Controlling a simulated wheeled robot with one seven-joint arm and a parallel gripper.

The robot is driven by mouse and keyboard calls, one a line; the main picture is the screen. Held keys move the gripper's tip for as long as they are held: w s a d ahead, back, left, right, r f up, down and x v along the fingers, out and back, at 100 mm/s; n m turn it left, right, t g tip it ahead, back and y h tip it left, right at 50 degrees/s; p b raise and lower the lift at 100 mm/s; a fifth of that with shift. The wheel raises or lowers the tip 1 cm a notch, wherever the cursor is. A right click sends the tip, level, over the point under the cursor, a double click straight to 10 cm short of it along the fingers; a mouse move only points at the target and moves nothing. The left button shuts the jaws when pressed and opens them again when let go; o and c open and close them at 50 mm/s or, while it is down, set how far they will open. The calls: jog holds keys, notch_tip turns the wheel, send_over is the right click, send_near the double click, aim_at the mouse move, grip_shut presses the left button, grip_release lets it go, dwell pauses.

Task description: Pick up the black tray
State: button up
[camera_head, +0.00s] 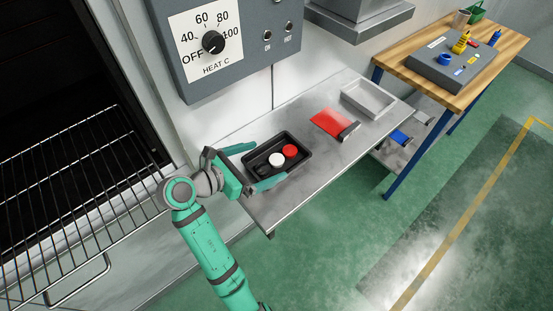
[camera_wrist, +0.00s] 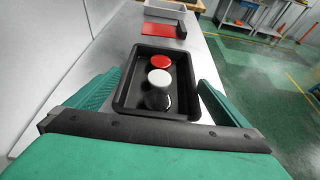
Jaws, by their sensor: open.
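The black tray (camera_head: 305,163) lies on the metal bench and holds a red, a white and a black round piece. In the wrist view the black tray (camera_wrist: 187,95) sits between my fingers, its near end toward the palm. My gripper (camera_head: 253,168) is open, with one teal finger on each side of the tray. In the wrist view my gripper (camera_wrist: 160,92) shows a gap between the right finger and the tray wall. The left finger looks close to the tray's left wall; I cannot tell whether it touches.
The metal bench (camera_head: 345,158) also holds a red sheet (camera_head: 328,122) and an empty grey tray (camera_head: 368,99) farther right. A wire rack (camera_head: 75,185) juts from the dark oven opening at left. The heater control box (camera_head: 235,45) hangs above. A wooden table (camera_head: 495,60) stands at right.

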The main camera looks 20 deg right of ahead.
aim_at(284, 154)
jog(key=shift+x, duration=0.85)
jog(key=x, duration=0.4)
jog(key=shift+s+d+f, duration=0.1)
jog(key=shift+d+f, duration=0.1)
jog(key=shift+a, duration=0.15)
jog(key=c, duration=0.8)
